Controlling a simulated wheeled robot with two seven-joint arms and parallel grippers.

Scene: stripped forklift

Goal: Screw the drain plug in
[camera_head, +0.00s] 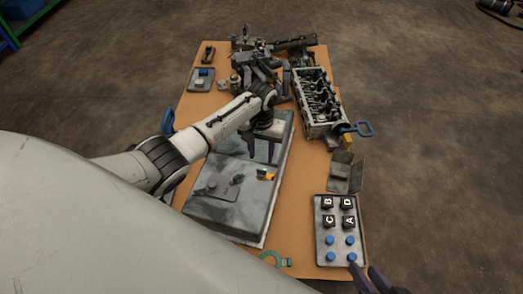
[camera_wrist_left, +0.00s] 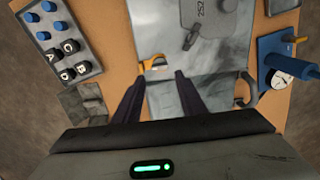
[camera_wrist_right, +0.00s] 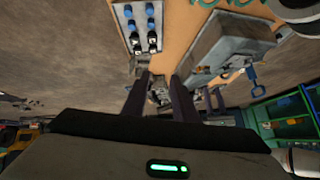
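A grey metal pan or tank (camera_head: 225,212) lies on the orange table. A small dark plug-like part (camera_head: 238,179) is on its top, beside a raised plate; it seems to be the drain plug and also shows in the left wrist view (camera_wrist_left: 190,40). I cannot tell if it is seated in a hole. My left gripper (camera_head: 262,160) is open and empty above the pan, beyond the plug; its fingers show apart in the left wrist view (camera_wrist_left: 160,85). My right gripper (camera_head: 367,270) is open and empty by the near end of the tray.
A yellow-orange item (camera_head: 266,175) lies on the pan near the plug. A tray (camera_head: 339,257) holds blue caps and black lettered pieces. Machine parts crowd the far end.

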